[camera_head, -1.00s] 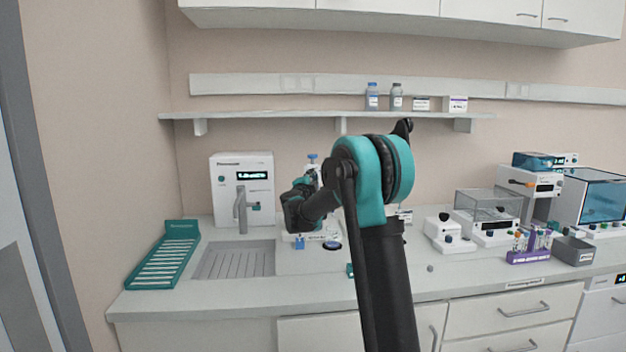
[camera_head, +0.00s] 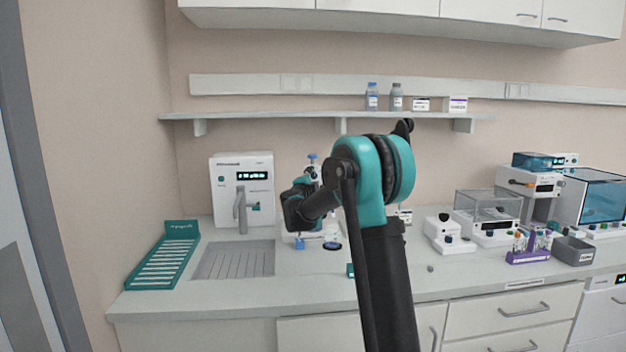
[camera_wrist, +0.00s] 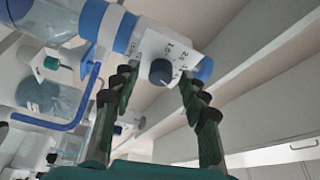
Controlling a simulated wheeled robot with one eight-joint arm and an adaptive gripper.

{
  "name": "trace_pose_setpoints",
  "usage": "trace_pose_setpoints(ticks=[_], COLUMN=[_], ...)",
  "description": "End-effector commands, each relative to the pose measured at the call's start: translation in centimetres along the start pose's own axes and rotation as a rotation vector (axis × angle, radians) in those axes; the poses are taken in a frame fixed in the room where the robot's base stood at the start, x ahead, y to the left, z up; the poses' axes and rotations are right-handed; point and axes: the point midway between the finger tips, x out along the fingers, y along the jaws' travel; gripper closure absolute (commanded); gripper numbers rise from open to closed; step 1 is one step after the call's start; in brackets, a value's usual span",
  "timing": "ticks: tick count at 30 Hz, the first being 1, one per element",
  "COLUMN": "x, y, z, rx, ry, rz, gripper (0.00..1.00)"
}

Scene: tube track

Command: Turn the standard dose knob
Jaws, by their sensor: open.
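In the wrist view, a dark round knob (camera_wrist: 161,72) sits on a white plate with printed marks, fixed to a blue-and-white dispenser body. My gripper (camera_wrist: 156,80) is open, with one finger to each side of the knob in the picture. I cannot tell whether either fingertip touches it. A second white unit with a green knob (camera_wrist: 51,63) shows at the left. The labels are too small to tell which knob is the standard dose one. In the head view, my arm covers most of the dispenser; its blue top (camera_head: 312,157) shows above my wrist.
A blue bent tube (camera_wrist: 80,105) and a clear vessel (camera_wrist: 45,97) lie close left of my gripper in the wrist view. In the head view, a white device (camera_head: 241,190) and a green rack (camera_head: 163,258) stand left. A shelf (camera_head: 270,115) runs above.

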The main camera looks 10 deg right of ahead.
Motion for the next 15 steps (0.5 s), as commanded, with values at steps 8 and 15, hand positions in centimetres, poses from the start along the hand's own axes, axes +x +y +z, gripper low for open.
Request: trace_pose_setpoints(ticks=[8, 15], x=[-1.3, -6.0], y=[-0.1, -0.1], z=[0.1, 0.1], rx=[0.000, 0.000], ry=[-0.002, -0.002], rz=[-0.001, -0.001], gripper=[0.56, 0.56])
